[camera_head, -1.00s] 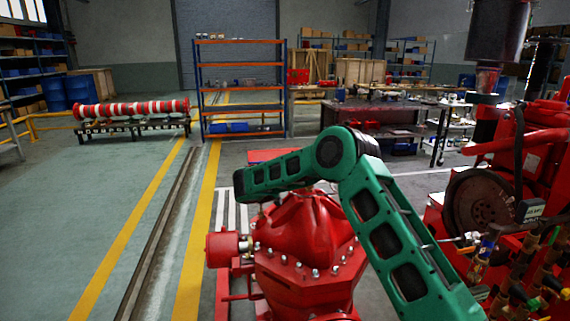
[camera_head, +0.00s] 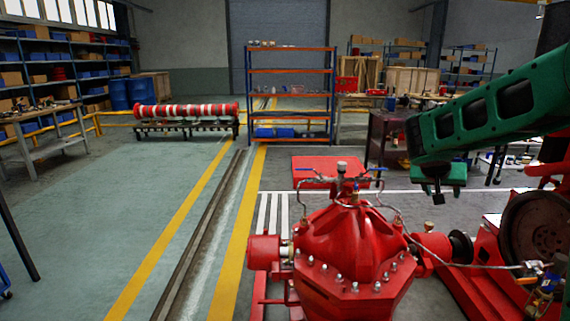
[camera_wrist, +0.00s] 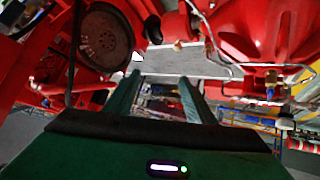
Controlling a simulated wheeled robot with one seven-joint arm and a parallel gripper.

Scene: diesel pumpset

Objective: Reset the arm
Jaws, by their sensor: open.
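My green arm (camera_head: 490,112) reaches in from the right edge of the head view, raised to the right of the red pump casing (camera_head: 350,255). In the wrist view, the two green fingers of my gripper (camera_wrist: 160,82) stand apart with nothing held between them. Grey floor and distant clutter show through the gap. The red machinery lies beyond the fingers, with a dark flywheel (camera_wrist: 105,38) at upper left and thin pipes at upper right. I cannot tell the exact distance to them.
The engine's flywheel (camera_head: 535,222) stands at the right, below my arm. An orange-framed shelf (camera_head: 291,93), a striped red-and-white pipe (camera_head: 186,110) and a dark workbench (camera_head: 388,128) stand behind. The floor at left (camera_head: 110,210) is clear.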

